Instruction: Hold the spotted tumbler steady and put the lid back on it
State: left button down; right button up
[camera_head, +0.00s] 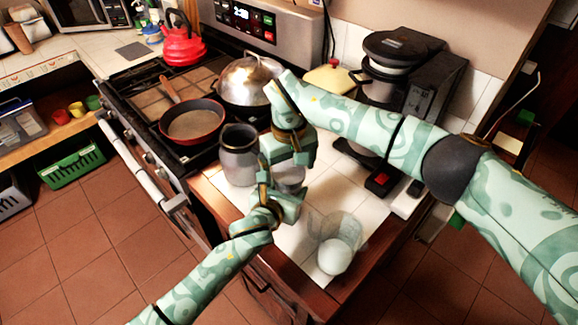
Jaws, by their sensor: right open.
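A grey vessel (289,178) shows partly between my two grippers on the white tiled counter; it may be the spotted tumbler, but its spots and top are hidden. My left gripper (280,184) comes up from below with its fingers beside this vessel; whether it is shut on it is unclear. My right gripper (292,150) is open, pointing down just above and behind the left one, over the vessel. I cannot make out a lid. A grey jug (238,160) with a dark rim stands just left of the grippers.
A clear glass (338,235) with something white low in it stands near the counter's front right. The stove holds a red pan (193,122), a lidded silver pot (247,82) and a red kettle (182,45). A coffee machine (405,75) stands behind my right arm.

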pick_arm(q)
jog(key=shift+f, duration=0.1)
pick_arm(e)
jog(key=shift+r, duration=2.25)
jog(key=shift+c, duration=0.3)
